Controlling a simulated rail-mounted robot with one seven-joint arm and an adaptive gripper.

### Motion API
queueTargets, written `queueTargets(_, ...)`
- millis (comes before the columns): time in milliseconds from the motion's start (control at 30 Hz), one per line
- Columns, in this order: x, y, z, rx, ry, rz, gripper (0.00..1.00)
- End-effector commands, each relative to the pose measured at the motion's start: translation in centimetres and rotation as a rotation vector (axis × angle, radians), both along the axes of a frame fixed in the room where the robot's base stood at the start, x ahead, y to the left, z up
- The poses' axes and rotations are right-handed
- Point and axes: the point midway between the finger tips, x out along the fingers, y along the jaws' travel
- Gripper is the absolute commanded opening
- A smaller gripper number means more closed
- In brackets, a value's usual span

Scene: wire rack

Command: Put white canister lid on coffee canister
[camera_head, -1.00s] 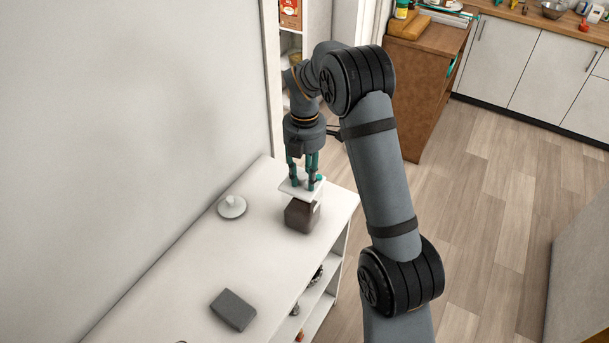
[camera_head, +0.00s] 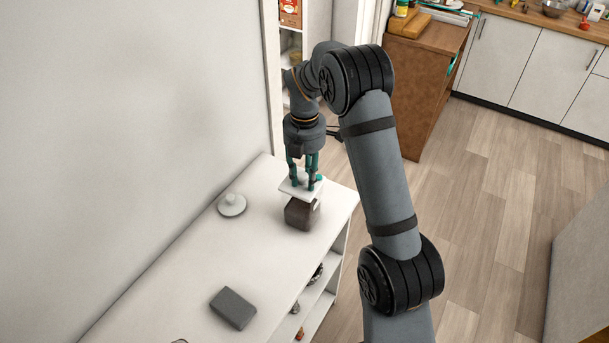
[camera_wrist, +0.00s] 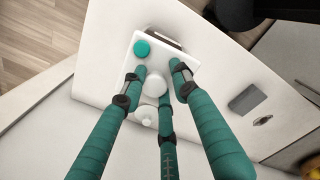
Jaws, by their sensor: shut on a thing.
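The white canister lid (camera_head: 288,189) is a square plate held level in the head view, over the dark brown coffee canister (camera_head: 301,215) on the white shelf unit. My gripper (camera_head: 305,185) points down, its teal fingers shut on the lid. In the wrist view the lid (camera_wrist: 128,68) shows with a round white knob (camera_wrist: 154,86) between the fingers (camera_wrist: 158,82) and a teal disc on one corner. A dark edge of the canister (camera_wrist: 170,40) shows past the lid. I cannot tell whether the lid touches the canister; its rim is hidden.
A round white lid with a knob (camera_head: 232,206) lies left of the canister; it also shows in the wrist view (camera_wrist: 146,116). A dark grey box (camera_head: 233,309) lies nearer on the white top (camera_head: 190,270). The wall is close on the left. The top between these objects is clear.

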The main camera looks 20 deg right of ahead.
Motion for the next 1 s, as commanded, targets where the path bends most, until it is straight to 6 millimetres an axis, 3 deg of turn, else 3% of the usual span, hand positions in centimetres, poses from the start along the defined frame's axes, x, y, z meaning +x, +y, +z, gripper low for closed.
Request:
queueTargets(933, 0.01, 0.02, -0.29, 0.000, 0.000, 0.004, 0.00)
queueTargets(967, 0.01, 0.02, -0.29, 0.000, 0.000, 0.004, 0.30)
queueTargets(1000, 0.01, 0.02, -0.29, -0.001, 0.000, 0.004, 0.33)
